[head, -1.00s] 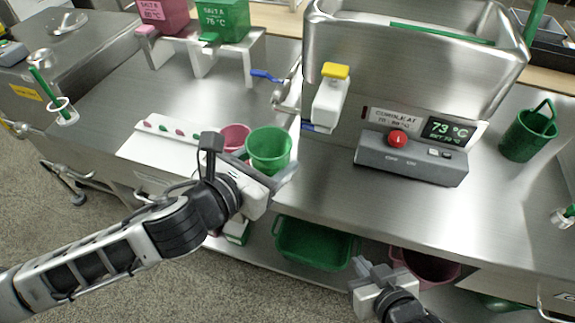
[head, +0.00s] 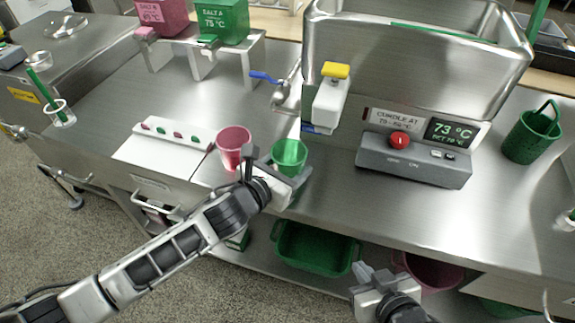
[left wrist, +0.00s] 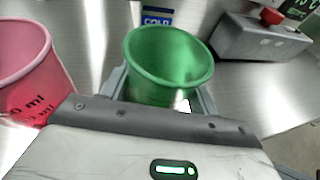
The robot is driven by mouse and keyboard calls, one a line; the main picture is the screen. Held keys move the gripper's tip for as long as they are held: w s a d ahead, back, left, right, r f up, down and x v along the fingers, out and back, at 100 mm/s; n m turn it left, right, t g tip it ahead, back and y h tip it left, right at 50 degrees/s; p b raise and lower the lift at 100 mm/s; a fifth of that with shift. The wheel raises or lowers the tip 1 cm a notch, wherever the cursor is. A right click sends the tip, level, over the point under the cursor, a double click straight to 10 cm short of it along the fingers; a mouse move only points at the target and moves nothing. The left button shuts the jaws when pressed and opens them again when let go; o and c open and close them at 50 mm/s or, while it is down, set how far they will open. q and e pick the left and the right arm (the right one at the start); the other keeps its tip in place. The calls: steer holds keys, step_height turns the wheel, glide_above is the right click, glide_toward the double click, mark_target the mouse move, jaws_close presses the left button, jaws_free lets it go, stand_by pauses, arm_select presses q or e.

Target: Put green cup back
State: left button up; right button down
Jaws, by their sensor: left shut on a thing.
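The green cup (head: 289,152) stands upright at the counter's front edge, right of the pink cup (head: 234,146). My left gripper (head: 292,180) is shut on the green cup; its fingers flank the cup's sides in the left wrist view (left wrist: 165,70). The cup's lower part is hidden by the gripper, so I cannot tell whether it touches the counter. The pink cup also shows in the left wrist view (left wrist: 30,70), close beside my left gripper. My right gripper (head: 366,278) is low in front of the counter, apart from both cups; its fingertips are too unclear to judge.
A white strip with several coloured marks (head: 175,132) lies left of the cups. A tap with a blue lever (head: 270,78) and the grey control box (head: 412,160) are behind and right. Green and pink salt boxes (head: 222,20) stand on a rack. A green tub (head: 315,252) sits below.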

arm_select(q)
steer(key=o, duration=1)
steer(key=shift+f, duration=0.1)
steer(key=v, duration=1.2)
steer(key=s+a+f+m+g+y, duration=0.1)
steer(key=s+a+f+m, duration=0.3)
steer(key=m, duration=1.1)
steer(key=s+a+f+m+g+y, duration=0.1)
steer(key=s+a+f+m+y, duration=0.3)
steer(key=m, duration=1.2)
step_height(320, 180, down, 4)
steer(key=shift+s+r+m, duration=0.1)
steer(key=shift+s+m, duration=0.2)
steer(key=shift+s, duration=0.8)
steer(key=shift+a, duration=0.1)
